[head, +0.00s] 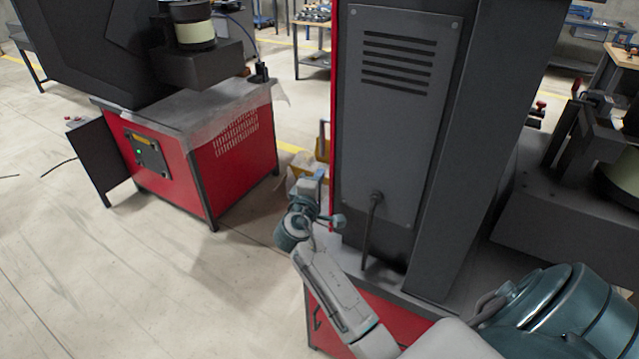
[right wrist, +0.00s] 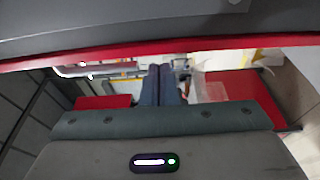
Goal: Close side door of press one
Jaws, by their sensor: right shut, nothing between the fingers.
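The nearer press (head: 400,110) stands upright at centre, with a dark grey vented side panel and a thin red edge on its left. I cannot tell if this panel is the side door, or whether a door here is open. My right gripper (right wrist: 160,70) is shut and empty; its two dark fingers lie together in the right wrist view. In the head view my right arm reaches up-left to beside the press's lower left edge, and its fingertips are hard to make out. A dark, red-edged panel (right wrist: 120,28) crosses above the fingers in the right wrist view, apart from them. My left gripper is out of view.
A yellow bin (head: 314,172) sits behind my right wrist. A dark machine part (head: 570,215) stands at right. Floor at lower left is clear.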

